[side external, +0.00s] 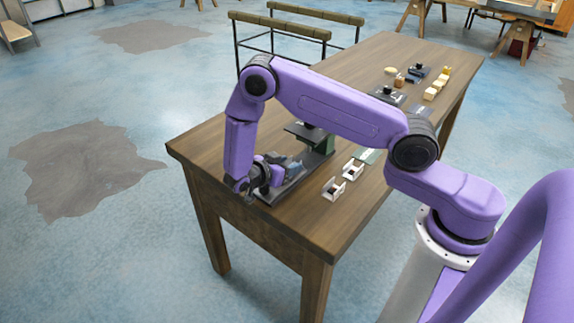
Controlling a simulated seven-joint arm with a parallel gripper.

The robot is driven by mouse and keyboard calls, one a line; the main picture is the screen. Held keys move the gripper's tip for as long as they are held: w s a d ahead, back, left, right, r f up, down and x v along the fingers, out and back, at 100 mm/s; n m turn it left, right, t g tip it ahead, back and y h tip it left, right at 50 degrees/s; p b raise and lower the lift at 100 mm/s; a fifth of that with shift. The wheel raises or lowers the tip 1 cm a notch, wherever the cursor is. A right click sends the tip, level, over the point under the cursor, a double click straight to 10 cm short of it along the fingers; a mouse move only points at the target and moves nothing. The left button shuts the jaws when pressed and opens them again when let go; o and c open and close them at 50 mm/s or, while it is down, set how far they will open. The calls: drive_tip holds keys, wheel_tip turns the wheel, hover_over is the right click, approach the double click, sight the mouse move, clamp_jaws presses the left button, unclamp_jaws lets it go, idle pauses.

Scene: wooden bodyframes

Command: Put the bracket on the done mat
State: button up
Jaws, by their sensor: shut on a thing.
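My gripper (250,197) is low at the near left end of the table, pointing down at the near end of a dark grey bench fixture (290,186). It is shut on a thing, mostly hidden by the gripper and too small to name. A blue-grey block (290,165) sits on the fixture just beside the gripper. I cannot make out the bracket for certain. A grey-green mat (369,156) lies flat right of the fixture; I cannot tell whether it is the done mat.
The fixture has a green upright (326,144) and a dark plate (304,132). Two white open boxes (352,170) (333,189) stand right of it. Several small blocks and dark parts sit at the table's far end. The table's (285,220) near front strip is bare.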

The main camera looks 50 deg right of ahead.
drive_tip(key=shift+f, duration=0.1)
drive_tip(key=o, duration=1.2)
drive_tip(key=shift+f, duration=0.1)
drive_tip(key=v, duration=1.7)
drive_tip(key=shift+s+a+r, duration=0.15)
drive_tip(key=shift+s+r, duration=0.1)
drive_tip(key=shift+s, duration=0.1)
